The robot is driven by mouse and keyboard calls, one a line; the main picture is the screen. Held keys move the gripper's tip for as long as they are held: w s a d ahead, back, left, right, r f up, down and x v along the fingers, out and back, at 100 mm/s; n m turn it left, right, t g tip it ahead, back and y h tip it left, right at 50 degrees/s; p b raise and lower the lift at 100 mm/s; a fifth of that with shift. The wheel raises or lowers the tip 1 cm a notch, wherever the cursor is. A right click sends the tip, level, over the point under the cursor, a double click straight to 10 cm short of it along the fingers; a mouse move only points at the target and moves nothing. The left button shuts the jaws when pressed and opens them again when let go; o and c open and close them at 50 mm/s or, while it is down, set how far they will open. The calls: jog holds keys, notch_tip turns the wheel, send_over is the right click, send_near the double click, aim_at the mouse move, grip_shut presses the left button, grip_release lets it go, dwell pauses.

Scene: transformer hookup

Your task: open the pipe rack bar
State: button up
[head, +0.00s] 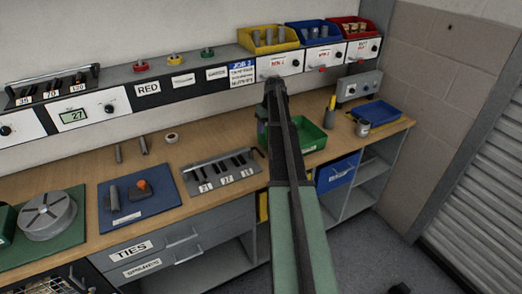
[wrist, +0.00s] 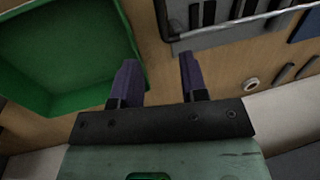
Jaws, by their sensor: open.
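A grey metal rack (head: 222,176) with dark slots and number tags lies on the wooden bench, left of the green bin. A thin bar (head: 222,158) runs along its back edge and looks down across the rack. In the wrist view the rack (wrist: 222,12) is cut off at the top, and its shiny bar (wrist: 245,22) crosses it. My gripper (wrist: 157,62) is open and empty, its two purple-grey fingers apart, above the bench between the green bin and the rack. The fingers look apart from the bar. In the head view my arm mostly hides the gripper.
The green bin (head: 311,137) is close beside my gripper; it also shows in the wrist view (wrist: 70,100). A second rack with a bar handle (head: 52,76) sits on the console at left. A blue mat (head: 136,203) holds parts. A tape roll (head: 171,137) lies behind the rack.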

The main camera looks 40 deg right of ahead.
aim_at(260, 151)
jog(key=f+b, duration=0.3)
jog(key=a+f+b, duration=0.1)
jog(key=f+b, duration=0.2)
jog(key=f, duration=0.1)
jog(key=a+f+b, duration=0.1)
jog(key=f+b, duration=0.2)
jog(key=b, duration=0.1)
jog(key=shift+w+f, duration=0.35)
jog(key=shift+r, duration=0.15)
jog(key=shift+c, duration=0.3)
grip_shut()
